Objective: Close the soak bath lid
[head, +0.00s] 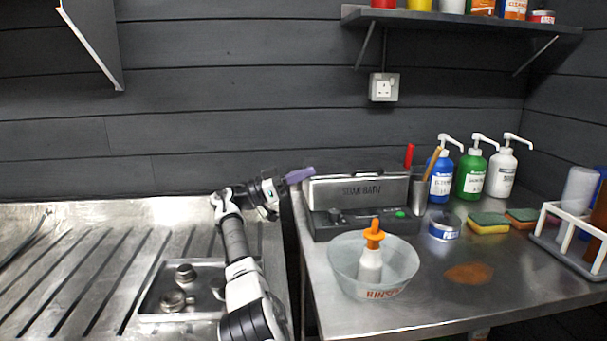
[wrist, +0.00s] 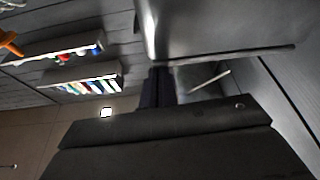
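The grey soak bath (head: 358,190), its front marked SOAK BATH, stands on the right steel bench against the wall. A low dark control strip (head: 365,222) with a green button runs along its front. The lid's exact angle is unclear from the head view. My gripper (head: 300,175), with purple fingers, is at the upper left corner of the bath, pointing right. I cannot tell whether it touches the bath. In the wrist view the fingers (wrist: 158,88) are side by side with no clear gap and nothing visible between them. A smooth grey metal panel lies beyond them, its identity unclear.
A clear rinse bowl (head: 345,262) holding an orange-topped bottle (head: 371,262) stands in front of the bath. A steel cup (head: 419,192) with tools is at its right. Pump bottles (head: 471,174), sponges (head: 488,223) and a white rack (head: 570,228) stand further right. A shelf (head: 460,20) hangs above.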

